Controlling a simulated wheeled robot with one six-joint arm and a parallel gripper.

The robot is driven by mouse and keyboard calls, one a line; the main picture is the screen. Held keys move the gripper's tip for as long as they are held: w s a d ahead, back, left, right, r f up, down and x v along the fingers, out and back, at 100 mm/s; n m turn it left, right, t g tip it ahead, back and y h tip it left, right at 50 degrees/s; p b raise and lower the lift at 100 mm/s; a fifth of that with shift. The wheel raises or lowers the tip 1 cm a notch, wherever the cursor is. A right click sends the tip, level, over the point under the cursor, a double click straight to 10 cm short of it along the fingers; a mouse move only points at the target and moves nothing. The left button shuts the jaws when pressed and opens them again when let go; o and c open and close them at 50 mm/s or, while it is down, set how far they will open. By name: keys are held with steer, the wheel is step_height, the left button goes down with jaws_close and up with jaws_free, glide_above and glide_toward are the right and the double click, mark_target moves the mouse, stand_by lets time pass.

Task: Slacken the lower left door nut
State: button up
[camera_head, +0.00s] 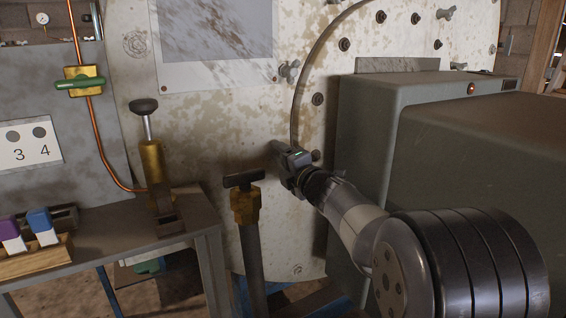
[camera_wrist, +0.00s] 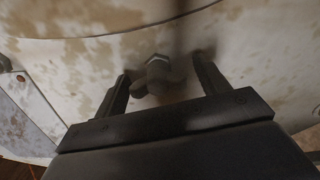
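The lower left door nut (camera_wrist: 155,76) shows in the wrist view as a grey nut with a hex-like end and stubby wings, on the stained pale still front. It sits between the two fingers of my gripper (camera_wrist: 161,67), with a gap visible on each side. My gripper is open, its fingers on either side of the nut. In the head view my gripper (camera_head: 281,149) reaches the pale front low beside the curved door rim (camera_head: 299,95), and hides most of the nut. Whether the fingertips reach fully past the nut is hard to tell.
Another wing nut (camera_head: 289,71) is higher on the rim. A grey-green cabinet (camera_head: 362,130) stands close to the right of my arm. A brass valve with a dark T-handle (camera_head: 244,180) stands just left of my gripper. A bench (camera_head: 120,232) is at left.

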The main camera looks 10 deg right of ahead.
steer(key=shift+s, duration=0.1)
steer(key=p+v, duration=0.2)
steer(key=v, duration=0.8)
steer(key=shift+s, duration=0.3)
steer(key=shift+w, duration=0.15)
steer(key=b+x, duration=0.2)
steer(key=x, duration=0.7)
steer(key=shift+w, duration=0.35)
steer(key=shift+w+a+r, duration=0.1)
steer(key=shift+w+a, duration=0.05)
steer(key=shift+w, duration=0.3)
steer(key=shift+s, duration=0.1)
